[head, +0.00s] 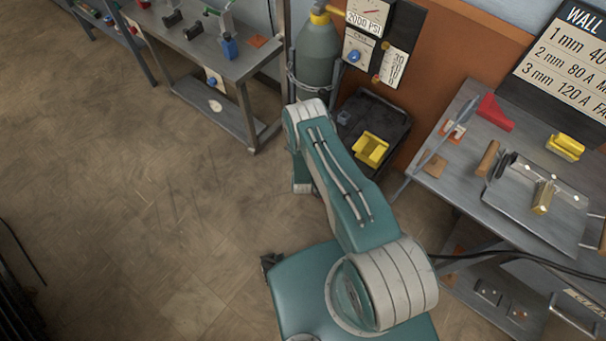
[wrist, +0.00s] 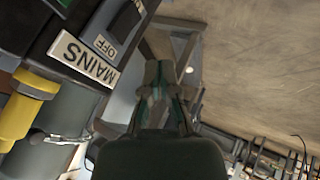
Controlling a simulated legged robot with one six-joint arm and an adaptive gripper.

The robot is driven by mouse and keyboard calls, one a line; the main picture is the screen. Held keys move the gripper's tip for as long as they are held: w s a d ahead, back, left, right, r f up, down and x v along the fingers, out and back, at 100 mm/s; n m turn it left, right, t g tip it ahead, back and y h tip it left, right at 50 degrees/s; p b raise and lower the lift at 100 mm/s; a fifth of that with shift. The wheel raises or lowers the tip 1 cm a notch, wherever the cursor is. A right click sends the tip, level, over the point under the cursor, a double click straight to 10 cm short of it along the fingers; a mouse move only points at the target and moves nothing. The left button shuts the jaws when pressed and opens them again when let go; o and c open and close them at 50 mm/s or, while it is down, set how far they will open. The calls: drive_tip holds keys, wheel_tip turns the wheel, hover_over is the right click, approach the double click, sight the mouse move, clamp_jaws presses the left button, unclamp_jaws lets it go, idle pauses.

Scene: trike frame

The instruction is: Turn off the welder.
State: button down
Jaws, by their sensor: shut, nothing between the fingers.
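A black panel (wrist: 60,22) is at the upper left of the wrist view. It bears a tilted plate reading MAINS (wrist: 84,60) and a small OFF label (wrist: 105,44). A dark switch-like block (wrist: 124,20) sits beside the OFF label; its position is hard to tell. My gripper (wrist: 162,72) is shut and empty, to the right of the plate and apart from it in the picture. In the head view my arm hides the gripper. A grey unit with sockets (head: 505,300) is under the right bench; I cannot tell if it is the welder.
A grey gas cylinder (head: 318,58) with a yellow valve stands by a gauge panel (head: 405,35). The right bench (head: 450,190) carries tools and a metal plate. Another bench (head: 205,55) is at upper left.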

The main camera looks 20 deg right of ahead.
drive_tip(key=s+d+r, duration=0.1)
drive_tip(key=s+r, duration=0.3)
drive_tip(key=r, duration=0.4)
drive_tip(key=shift+s, duration=0.15)
drive_tip(key=shift+a, duration=0.1)
